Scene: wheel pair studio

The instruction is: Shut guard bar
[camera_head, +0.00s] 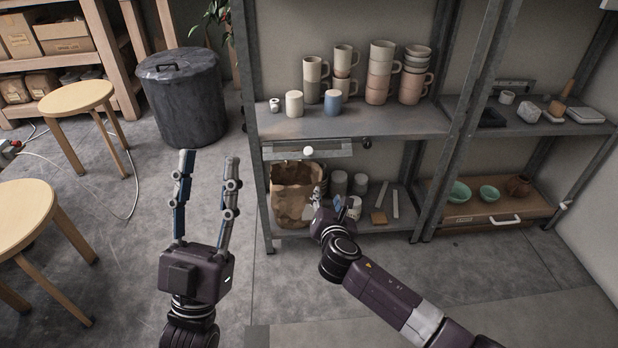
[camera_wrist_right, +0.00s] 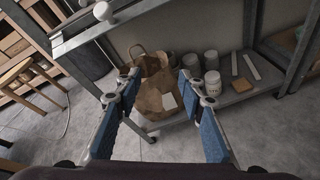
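A pale grey metal bar (camera_head: 283,152), seemingly the guard bar, runs along the front just below the mug shelf. A round white knob (camera_head: 308,150) is on it. In the right wrist view the bar (camera_wrist_right: 135,15) crosses the upper left, with a white knob (camera_wrist_right: 102,11). I cannot tell how its ends are fixed. My right gripper (camera_head: 333,197) is below the bar, in front of the lower shelf; its open, empty fingers (camera_wrist_right: 158,76) frame a brown paper bag (camera_wrist_right: 152,85). My left gripper (camera_head: 209,158) is open and empty, pointing up, left of the shelf unit.
Mugs and cups stand on the upper shelf (camera_head: 390,122). Jars and the paper bag (camera_head: 290,195) stand on the lower shelf. A black bin (camera_head: 183,100) and stools (camera_head: 75,98) stand at the left. Floor in front is clear.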

